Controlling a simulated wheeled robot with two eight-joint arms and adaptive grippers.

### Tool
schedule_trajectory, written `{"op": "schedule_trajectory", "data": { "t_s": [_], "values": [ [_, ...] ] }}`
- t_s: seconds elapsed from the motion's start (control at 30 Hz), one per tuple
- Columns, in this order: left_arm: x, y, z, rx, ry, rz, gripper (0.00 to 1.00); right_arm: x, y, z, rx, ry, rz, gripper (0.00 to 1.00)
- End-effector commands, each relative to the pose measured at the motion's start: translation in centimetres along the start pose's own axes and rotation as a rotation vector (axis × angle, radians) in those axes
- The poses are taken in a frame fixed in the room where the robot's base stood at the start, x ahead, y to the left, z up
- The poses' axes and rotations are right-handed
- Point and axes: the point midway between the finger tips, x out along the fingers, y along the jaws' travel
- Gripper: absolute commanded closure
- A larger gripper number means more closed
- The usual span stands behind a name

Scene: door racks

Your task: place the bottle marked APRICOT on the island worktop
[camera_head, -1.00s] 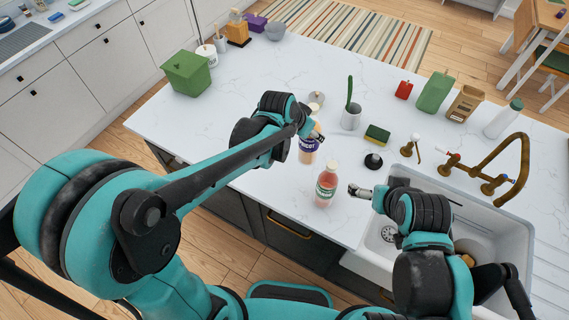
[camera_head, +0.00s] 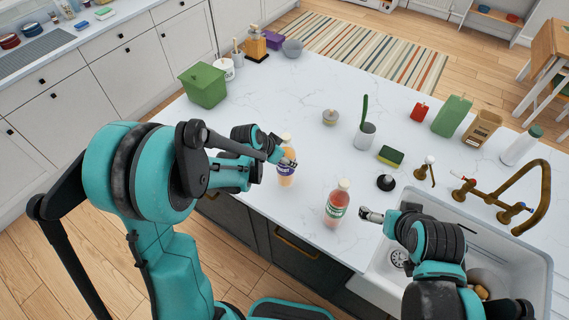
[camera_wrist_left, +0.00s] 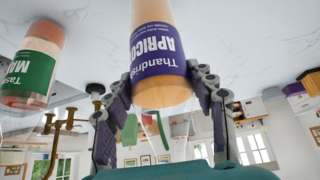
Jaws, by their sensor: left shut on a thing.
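The bottle marked APRICOT (camera_head: 285,181), with pale orange contents and a purple label, is by the front edge of the white island worktop (camera_head: 300,90). In the left wrist view the bottle (camera_wrist_left: 158,48) shows its APRICOT label between the two fingers. My left gripper (camera_head: 284,162) is shut on this bottle.
A green bin (camera_head: 204,86) stands at the worktop's left. A small round jar (camera_head: 330,117), a cup with a green brush (camera_head: 365,136), a sponge (camera_head: 390,156) and a black stopper (camera_head: 386,182) stand behind the bottles. The sink (camera_head: 465,245) is at right. The middle left is clear.

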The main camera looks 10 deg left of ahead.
Motion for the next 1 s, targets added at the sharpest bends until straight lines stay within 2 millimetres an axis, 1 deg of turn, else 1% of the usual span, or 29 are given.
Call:
{"op": "schedule_trajectory", "data": {
  "t_s": [0.03, 0.1, 0.2, 0.47, 0.63, 0.67, 0.7, 0.73, 1.0],
  "values": [
    [0.8, 0.0, 0.4, 0.000, 0.001, 0.000, 0.97, 0.2, 0.0, 0.1, 0.000, 0.000, 0.000, 0.00],
    [1.7, 0.0, 1.0, 0.000, 0.001, 0.000, 0.97, 0.3, 0.0, 0.2, 0.000, 0.000, 0.000, 0.00],
    [2.5, 0.0, 1.6, 0.000, 0.001, 0.000, 0.97, 0.4, 0.0, 0.3, 0.000, 0.000, 0.000, 0.00],
    [2.7, 0.1, 1.7, -0.001, 0.001, 0.000, 0.97, 0.3, 0.0, 0.2, 0.000, 0.000, 0.000, 0.00],
    [3.0, 0.0, 1.9, -0.001, 0.001, 0.000, 0.97, 0.7, 0.0, 0.5, 0.000, 0.000, 0.000, 0.00],
    [3.0, 0.1, 1.9, 0.000, 0.000, 0.000, 0.40, 0.7, 0.0, 0.5, 0.000, 0.000, 0.000, 0.00],
    [2.9, 0.1, 1.9, 0.000, 0.000, 0.000, 0.29, 0.6, 0.0, 0.5, 0.000, 0.000, 0.000, 0.00],
    [2.9, 0.1, 1.9, 0.000, 0.000, 0.000, 0.24, 0.6, 0.0, 0.5, 0.000, 0.000, 0.000, 0.00],
    [2.9, 0.0, 1.9, -0.001, 0.000, 0.000, 0.24, 0.6, 0.0, 0.4, 0.000, 0.000, 0.000, 0.00]
  ]
}}
